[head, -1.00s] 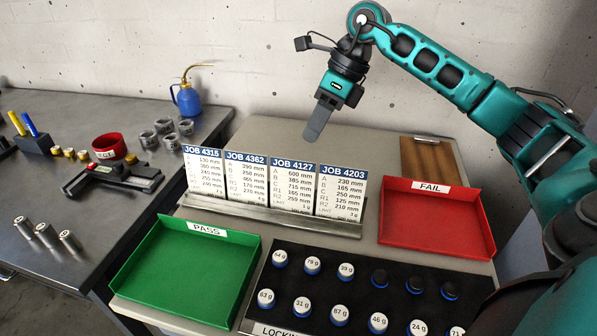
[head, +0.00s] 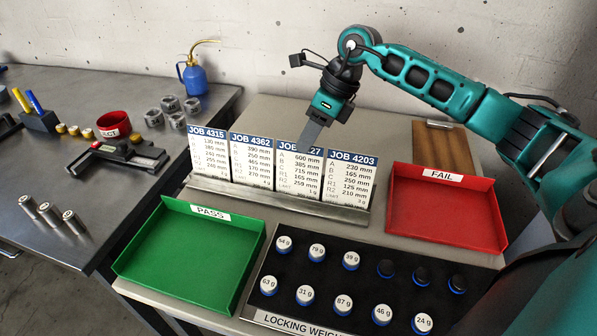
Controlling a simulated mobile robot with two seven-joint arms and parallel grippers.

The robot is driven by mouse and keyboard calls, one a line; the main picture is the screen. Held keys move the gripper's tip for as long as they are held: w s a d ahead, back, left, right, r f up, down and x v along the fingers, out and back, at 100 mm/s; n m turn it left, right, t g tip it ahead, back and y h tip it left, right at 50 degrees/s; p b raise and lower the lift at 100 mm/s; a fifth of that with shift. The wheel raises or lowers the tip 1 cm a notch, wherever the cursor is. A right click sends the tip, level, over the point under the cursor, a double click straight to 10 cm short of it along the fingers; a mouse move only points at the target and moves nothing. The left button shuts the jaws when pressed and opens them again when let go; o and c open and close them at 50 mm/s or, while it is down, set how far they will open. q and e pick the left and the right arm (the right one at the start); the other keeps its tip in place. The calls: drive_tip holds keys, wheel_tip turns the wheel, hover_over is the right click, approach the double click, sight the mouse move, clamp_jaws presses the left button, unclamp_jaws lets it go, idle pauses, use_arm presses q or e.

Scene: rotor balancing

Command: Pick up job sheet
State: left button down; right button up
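Several white job sheets with blue headers stand in a row in a metal holder (head: 270,204). From left they are JOB 4315 (head: 207,158), JOB 4362 (head: 252,163), JOB 4127 (head: 297,172) and JOB 4203 (head: 348,182). My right gripper (head: 310,138) points down at the top edge of the JOB 4127 sheet, and its finger covers part of that header. Only one finger face shows, so I cannot tell whether it is open or shut, or touching the sheet. My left gripper is not in view.
A green PASS tray (head: 190,268) and a red FAIL tray (head: 447,213) flank the front area. A black weight tray (head: 330,268) holds several labelled weights. A clipboard (head: 440,146) lies at the back right. A side bench (head: 95,210) carries a caliper-like tool (head: 118,158) and an oil can (head: 191,76).

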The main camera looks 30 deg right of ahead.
sight(302, 155)
drive_tip(key=x, duration=0.2)
drive_tip(key=s+x, duration=0.1)
drive_tip(key=x, duration=0.1)
drive_tip(key=shift+w+a+f, duration=0.2)
drive_tip(key=shift+f, duration=0.2)
drive_tip(key=shift+c, duration=0.4)
clamp_jaws()
